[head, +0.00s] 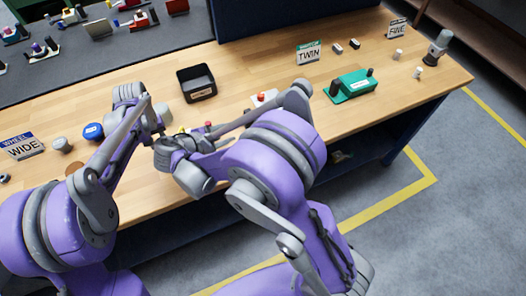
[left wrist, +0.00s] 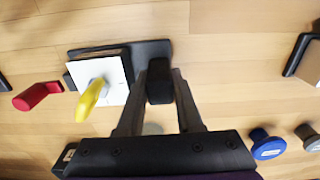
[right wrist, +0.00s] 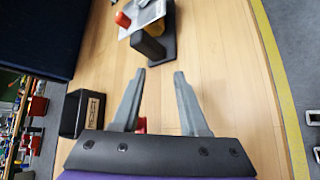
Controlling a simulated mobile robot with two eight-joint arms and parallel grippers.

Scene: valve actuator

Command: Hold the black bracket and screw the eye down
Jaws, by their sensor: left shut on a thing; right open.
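The black bracket (left wrist: 158,85) is an upright block on a dark base in the left wrist view. My left gripper (left wrist: 160,90) is shut on it. Beside it on the same base is a white plate (left wrist: 115,85) with a yellow eye (left wrist: 92,100). The yellow eye shows small in the head view (head: 182,130), largely hidden by my arms. My right gripper (right wrist: 158,76) is open and empty above the bare table. It is apart from the yellow eye, which its wrist view does not clearly show.
A red handle (left wrist: 38,95) lies beside the base. A second unit (right wrist: 150,45) with a white plate and an orange-red part stands beyond my right gripper. A black tray (head: 197,92), a blue knob (head: 92,131) and a green unit (head: 352,88) stand on the table.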

